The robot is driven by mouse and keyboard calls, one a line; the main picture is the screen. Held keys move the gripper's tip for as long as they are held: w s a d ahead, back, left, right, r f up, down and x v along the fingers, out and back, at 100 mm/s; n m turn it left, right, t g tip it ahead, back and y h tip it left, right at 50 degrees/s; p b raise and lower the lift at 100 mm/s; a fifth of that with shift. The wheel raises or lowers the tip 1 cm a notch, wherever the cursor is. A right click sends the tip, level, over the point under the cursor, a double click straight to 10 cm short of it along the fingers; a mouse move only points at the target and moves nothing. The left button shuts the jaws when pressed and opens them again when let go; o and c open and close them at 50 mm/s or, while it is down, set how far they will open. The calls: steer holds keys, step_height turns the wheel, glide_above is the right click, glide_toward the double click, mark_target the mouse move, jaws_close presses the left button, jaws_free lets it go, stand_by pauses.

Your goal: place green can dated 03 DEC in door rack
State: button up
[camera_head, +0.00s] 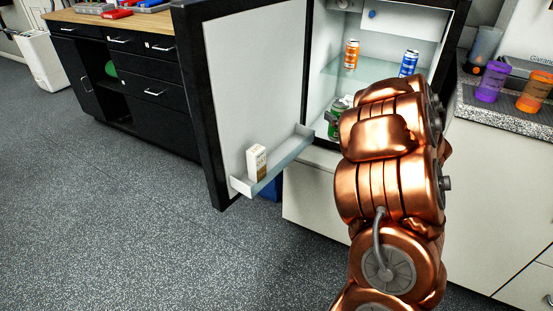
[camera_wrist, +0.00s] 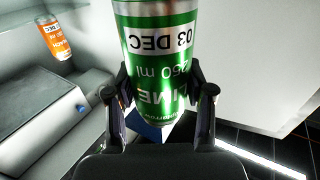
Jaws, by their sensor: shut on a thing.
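The green can (camera_wrist: 162,60) fills the upper middle of the wrist view, with "03 DEC", "250 ml" and "LIME" printed upside down in the picture. My gripper (camera_wrist: 163,95) is shut on it, one finger on each side. In the head view the green can (camera_head: 334,121) shows partly at the fridge opening, left of my copper arm, which hides most of it and my gripper. The door rack (camera_head: 288,157) is a shallow tray low on the inside of the open fridge door (camera_head: 250,80). The can is apart from the rack, beyond its hinge-side end.
A white carton (camera_head: 257,162) stands near the outer end of the rack; the rest of the rack looks free. An orange can (camera_head: 351,56) and a blue can (camera_head: 408,64) stand on the fridge's glass shelf. Purple (camera_head: 492,82) and orange cups (camera_head: 535,92) stand on the right counter.

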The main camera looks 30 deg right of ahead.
steer(key=s+f+n+y, duration=0.2)
steer(key=s+f, duration=0.1)
steer(key=f, duration=0.1)
steer(key=shift+y, duration=0.4)
steer(key=w+a, duration=0.2)
steer(key=w, duration=0.3)
steer(key=w+a+b, duration=0.1)
steer(key=w+a, duration=0.2)
steer(key=w, duration=0.3)
steer(key=w+a+b, duration=0.1)
steer(key=w+a, duration=0.1)
steer(key=w, duration=0.4)
steer(key=shift+w+a+f, duration=0.25)
steer(key=shift+a+f, duration=0.05)
steer(key=shift+a, duration=0.1)
step_height(320, 180, down, 2)
steer(key=shift+d+f+b, duration=0.15)
steer(key=shift+f+b, duration=0.05)
steer(key=shift+b, duration=0.2)
steer(key=shift+w+f+b, duration=0.15)
steer(key=shift+f+b, duration=0.55)
steer(key=shift+f, duration=1.55)
steer(key=shift+f, duration=0.15)
steer(key=o, duration=1.4)
